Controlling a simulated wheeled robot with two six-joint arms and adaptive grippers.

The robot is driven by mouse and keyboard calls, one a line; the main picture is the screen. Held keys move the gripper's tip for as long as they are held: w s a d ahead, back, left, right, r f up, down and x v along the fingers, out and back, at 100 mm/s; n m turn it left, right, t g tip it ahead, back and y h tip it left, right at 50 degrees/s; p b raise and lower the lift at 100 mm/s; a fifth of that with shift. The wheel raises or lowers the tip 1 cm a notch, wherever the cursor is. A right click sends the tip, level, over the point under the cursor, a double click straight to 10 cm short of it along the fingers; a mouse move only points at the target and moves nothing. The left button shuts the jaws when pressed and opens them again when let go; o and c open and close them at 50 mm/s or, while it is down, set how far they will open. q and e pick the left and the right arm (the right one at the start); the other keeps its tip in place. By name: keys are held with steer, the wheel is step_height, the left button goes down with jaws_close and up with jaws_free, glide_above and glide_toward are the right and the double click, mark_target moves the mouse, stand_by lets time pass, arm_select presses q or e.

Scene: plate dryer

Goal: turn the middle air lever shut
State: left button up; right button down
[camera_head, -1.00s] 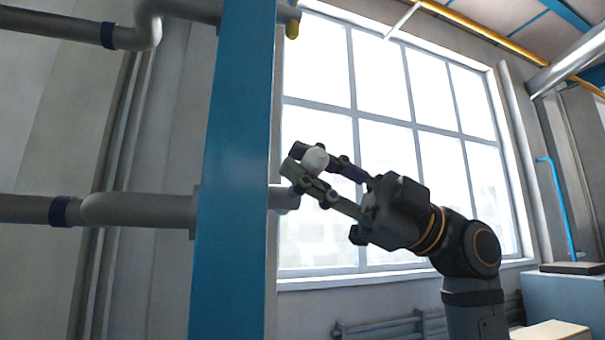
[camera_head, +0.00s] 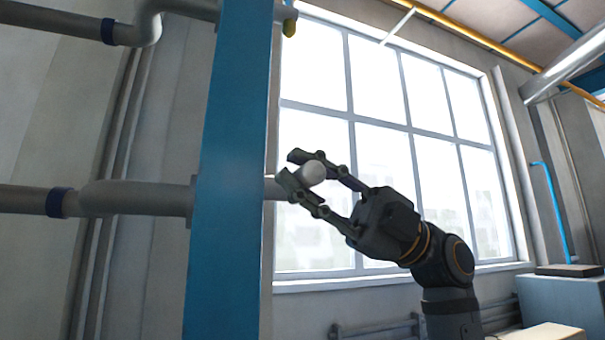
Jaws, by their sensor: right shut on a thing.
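A blue upright column (camera_head: 232,180) stands left of centre. A grey pipe (camera_head: 130,200) runs to it at mid height, and a short pipe stub (camera_head: 276,189) shows on its right side. Just right of the stub is a pale grey rounded end (camera_head: 313,173), which looks like the middle air lever's handle. My right gripper (camera_head: 286,167) comes in from the lower right with its two fingers shut around this rounded end. The lever's link to the stub is mostly hidden by the fingers. My left gripper is out of view.
A large window (camera_head: 390,90) fills the wall behind. A pale blue box (camera_head: 565,300) stands at the lower right.

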steer(key=shift+f, duration=0.15)
steer(key=c, duration=1.4)
jaws_free()
steer(key=shift+d, duration=0.1)
steer(key=shift+w+d, duration=0.1)
steer(key=shift+d, duration=0.05)
steer(key=v, duration=1.2)
